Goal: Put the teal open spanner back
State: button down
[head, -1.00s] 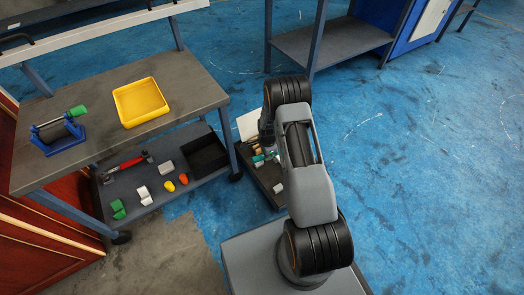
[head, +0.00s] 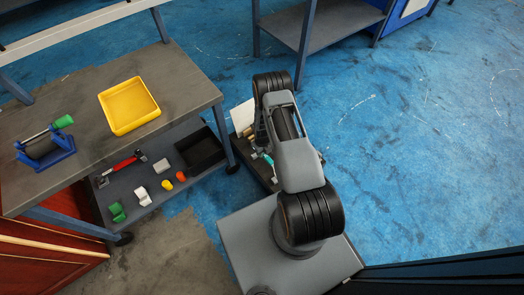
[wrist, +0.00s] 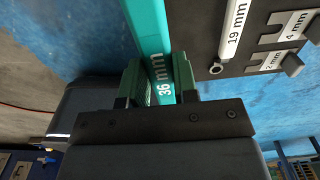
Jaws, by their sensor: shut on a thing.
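The teal spanner (wrist: 148,30) is held between the green finger pads of my gripper (wrist: 160,84) in the wrist view. It is marked 36 mm, and its shaft runs up out of the frame, so its far end is hidden. In the head view a small teal part (head: 267,158) shows beside my arm, over the low dark stand; my gripper is mostly hidden there. In the wrist view a dark board (wrist: 240,88) lies to the right of the spanner, apart from it. It carries a white 19 mm piece (wrist: 232,30) with a ring end and grey labelled holders (wrist: 285,28).
In the head view a workbench (head: 70,95) at left bears a yellow tray (head: 129,105) and a blue roller stand (head: 45,150). Its lower shelf holds a red-handled tool (head: 124,164), small blocks and a black bin (head: 200,150). Blue floor at right is open.

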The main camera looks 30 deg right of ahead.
jog(key=shift+w+b, duration=0.15)
jog(key=shift+b, duration=0.15)
jog(key=shift+w+f, duration=0.1)
jog(key=shift+f, duration=0.05)
notch_tip(320, 180, down, 7)
jog(key=b, duration=0.6)
jog(key=shift+b, duration=0.35)
jog(key=shift+f+b, duration=0.9)
jog(key=shift+b, duration=0.1)
jog(key=shift+c, duration=1.6)
grip_release()
jog(key=shift+r, duration=0.25)
jog(key=shift+r+p, duration=2)
jog(key=shift+r, duration=0.8)
